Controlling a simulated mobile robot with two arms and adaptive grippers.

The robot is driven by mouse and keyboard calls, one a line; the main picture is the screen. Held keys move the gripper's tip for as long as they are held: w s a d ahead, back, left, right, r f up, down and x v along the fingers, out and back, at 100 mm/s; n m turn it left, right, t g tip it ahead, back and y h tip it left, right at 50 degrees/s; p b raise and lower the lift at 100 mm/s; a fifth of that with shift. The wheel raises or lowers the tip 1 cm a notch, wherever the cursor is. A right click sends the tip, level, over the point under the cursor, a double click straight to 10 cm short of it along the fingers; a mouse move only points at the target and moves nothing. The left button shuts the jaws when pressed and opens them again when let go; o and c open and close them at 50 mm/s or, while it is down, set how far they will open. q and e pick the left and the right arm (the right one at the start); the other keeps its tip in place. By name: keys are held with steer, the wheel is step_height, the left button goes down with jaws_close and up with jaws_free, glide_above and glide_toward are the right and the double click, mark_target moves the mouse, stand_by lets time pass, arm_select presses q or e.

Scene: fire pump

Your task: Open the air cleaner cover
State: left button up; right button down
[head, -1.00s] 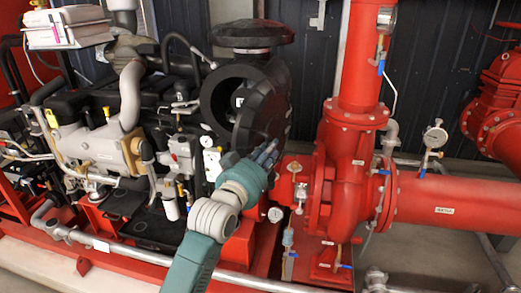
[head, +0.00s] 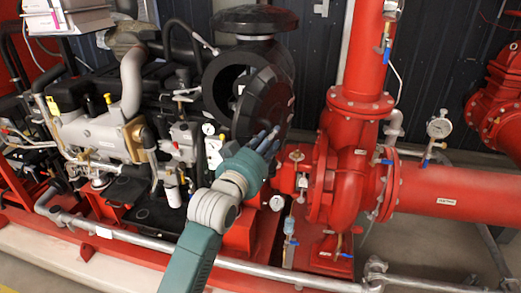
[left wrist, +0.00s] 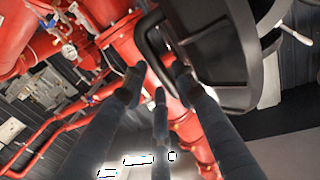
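The air cleaner is a black drum on the engine in the head view. Its round mouth (head: 229,88) shows as a dark gap on the left. The black disc-shaped cover (head: 268,98) stands swung out at an angle to the right of this gap. My left gripper (head: 266,141) is at the cover's lower edge, its fingers pointing up and right. In the left wrist view, the cover (left wrist: 222,50) fills the upper right and carries a black loop handle (left wrist: 147,38). The spread fingers (left wrist: 158,85) are close to the handle's lower end; contact is unclear. My right gripper is out of view.
A red pump (head: 338,165) and red pipe (head: 450,195) stand right of the cover. A pressure gauge (head: 439,126) rises above the pipe. The engine (head: 95,135) fills the left. A grey rail (head: 165,250) runs along the front.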

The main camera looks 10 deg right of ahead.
arm_select(q)
steer(key=v, duration=1)
steer(key=shift+s+a, duration=0.25)
steer(key=shift+s, duration=0.05)
steer(key=shift+f, duration=0.1)
